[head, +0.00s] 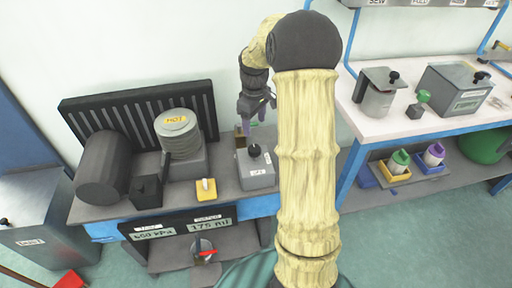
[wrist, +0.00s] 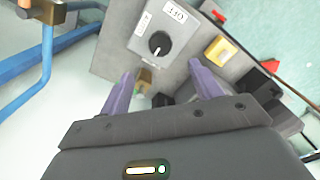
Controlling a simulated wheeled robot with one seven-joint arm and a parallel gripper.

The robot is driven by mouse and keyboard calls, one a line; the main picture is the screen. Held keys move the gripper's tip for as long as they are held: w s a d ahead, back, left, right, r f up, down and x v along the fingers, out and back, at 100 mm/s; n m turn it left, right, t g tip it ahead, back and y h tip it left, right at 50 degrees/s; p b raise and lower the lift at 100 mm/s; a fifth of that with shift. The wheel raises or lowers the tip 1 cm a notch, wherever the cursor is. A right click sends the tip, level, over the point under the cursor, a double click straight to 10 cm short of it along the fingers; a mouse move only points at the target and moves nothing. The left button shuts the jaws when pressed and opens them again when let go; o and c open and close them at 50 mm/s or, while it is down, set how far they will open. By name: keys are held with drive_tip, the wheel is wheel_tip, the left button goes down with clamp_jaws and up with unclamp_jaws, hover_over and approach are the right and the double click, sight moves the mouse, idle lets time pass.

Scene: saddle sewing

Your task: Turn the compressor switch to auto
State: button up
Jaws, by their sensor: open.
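A grey box (head: 256,174) with a round black knob (head: 254,150) on top stands at the right end of the dark bench. It looks like the switch, but its small labels are too small to read surely. In the wrist view the box (wrist: 178,23) and its knob (wrist: 160,43) lie just beyond the fingertips, and the knob has a pale pointer mark toward its lower edge. My gripper (head: 257,118) hangs above and slightly behind the box. Its purple fingers are apart and empty in the wrist view (wrist: 160,72), and do not touch the knob.
A small brass block (head: 239,134) stands behind the box, close to the fingers. A yellow block (head: 206,189), a hot canister (head: 178,132) and a dark cylinder (head: 103,167) stand to the left. A red-handled dial (head: 205,252) sits below the gauges. A white table (head: 365,125) is at right.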

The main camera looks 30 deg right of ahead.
sight(255, 148)
wheel_tip(255, 148, down, 11)
drive_tip(key=shift+f+b, duration=0.2)
drive_tip(key=shift+b, duration=0.6)
drive_tip(key=c, duration=1)
